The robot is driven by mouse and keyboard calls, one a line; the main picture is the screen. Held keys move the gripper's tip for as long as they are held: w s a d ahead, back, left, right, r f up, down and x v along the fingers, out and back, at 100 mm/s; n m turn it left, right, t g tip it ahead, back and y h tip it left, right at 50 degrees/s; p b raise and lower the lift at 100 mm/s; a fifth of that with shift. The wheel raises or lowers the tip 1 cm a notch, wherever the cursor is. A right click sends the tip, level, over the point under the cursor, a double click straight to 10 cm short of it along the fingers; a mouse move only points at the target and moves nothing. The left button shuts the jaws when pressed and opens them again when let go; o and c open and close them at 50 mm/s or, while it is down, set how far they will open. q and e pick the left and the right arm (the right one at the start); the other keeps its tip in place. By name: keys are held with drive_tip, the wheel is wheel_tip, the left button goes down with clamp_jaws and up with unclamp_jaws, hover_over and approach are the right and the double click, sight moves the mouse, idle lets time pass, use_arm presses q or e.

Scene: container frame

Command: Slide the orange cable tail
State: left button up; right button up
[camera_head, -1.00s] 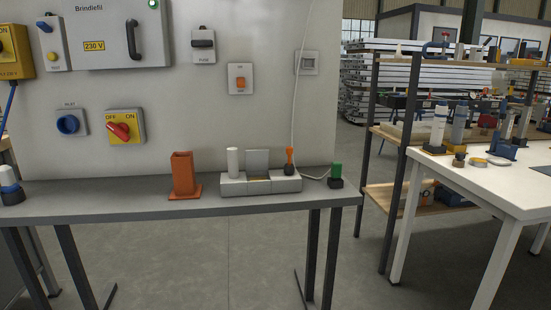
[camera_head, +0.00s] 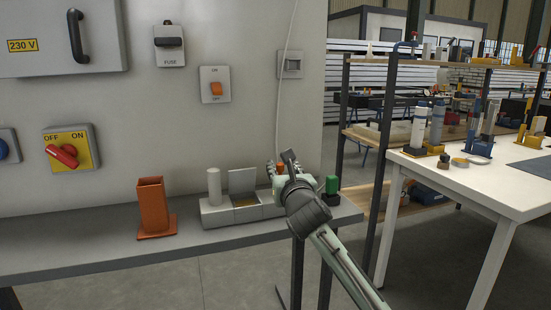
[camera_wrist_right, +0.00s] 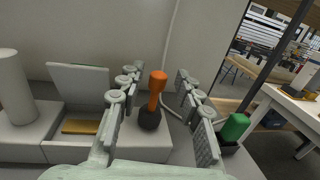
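The orange cable tail (camera_wrist_right: 157,88) stands upright from a dark round base on the right block of the grey fixture (camera_wrist_right: 60,148). In the head view only a bit of the orange tail (camera_head: 281,168) shows, as my right gripper (camera_head: 280,168) covers most of it. In the right wrist view my right gripper (camera_wrist_right: 155,95) is open, with one finger on each side of the orange tail. The tail appears between the fingers, with a visible gap to each. In the head view the grey fixture (camera_head: 217,215) stands on the bench. My left gripper is not in view.
A white cylinder (camera_head: 214,187) and an upright grey plate (camera_head: 242,182) stand on the fixture. A green piece in a black base (camera_head: 331,187) is close to the right finger. An orange holder (camera_head: 153,207) stands left. A thin cable hangs down the wall behind.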

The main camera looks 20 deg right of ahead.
drive_tip(key=w, duration=0.5)
drive_tip(key=shift+d, duration=0.25)
drive_tip(key=shift+w, duration=0.5)
drive_tip(key=shift+c, duration=0.2)
drive_tip(key=c, duration=0.5)
clamp_jaws()
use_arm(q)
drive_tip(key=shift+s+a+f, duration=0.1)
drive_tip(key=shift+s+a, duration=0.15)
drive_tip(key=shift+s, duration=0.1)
use_arm(e)
drive_tip(key=shift+d, duration=0.1)
